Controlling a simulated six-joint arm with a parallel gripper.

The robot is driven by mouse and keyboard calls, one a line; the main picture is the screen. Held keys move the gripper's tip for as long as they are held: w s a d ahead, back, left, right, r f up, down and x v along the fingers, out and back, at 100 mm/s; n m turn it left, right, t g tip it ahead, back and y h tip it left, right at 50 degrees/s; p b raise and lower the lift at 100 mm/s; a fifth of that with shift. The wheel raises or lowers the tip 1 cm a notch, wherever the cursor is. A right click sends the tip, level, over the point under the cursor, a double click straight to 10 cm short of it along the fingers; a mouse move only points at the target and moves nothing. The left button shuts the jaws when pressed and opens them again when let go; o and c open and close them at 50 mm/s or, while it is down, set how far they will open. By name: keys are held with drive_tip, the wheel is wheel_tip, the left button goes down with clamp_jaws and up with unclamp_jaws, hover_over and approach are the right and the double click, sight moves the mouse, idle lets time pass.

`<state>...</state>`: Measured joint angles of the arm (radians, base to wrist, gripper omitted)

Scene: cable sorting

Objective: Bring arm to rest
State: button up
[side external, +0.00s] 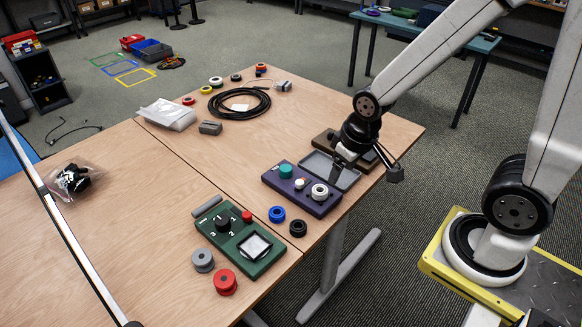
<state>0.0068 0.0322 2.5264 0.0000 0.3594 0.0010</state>
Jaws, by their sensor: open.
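My gripper (341,163) is low over the right side of the wooden table, just above a grey tray (345,180). Its fingers are small and dark in this view, with nothing seen held between them. I cannot tell whether it touches the tray. My arm comes down from the upper right. A coil of black cable (262,108) lies farther back on the table, well apart from my gripper.
A purple box (316,208) with a teal knob sits close in front of the gripper. A green box (243,262), several coloured rolls and a clear bag (165,116) lie around the table. A brown block (322,137) is behind the gripper.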

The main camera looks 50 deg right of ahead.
drive_tip(key=shift+s+a, duration=0.1)
drive_tip(key=shift+s, duration=0.4)
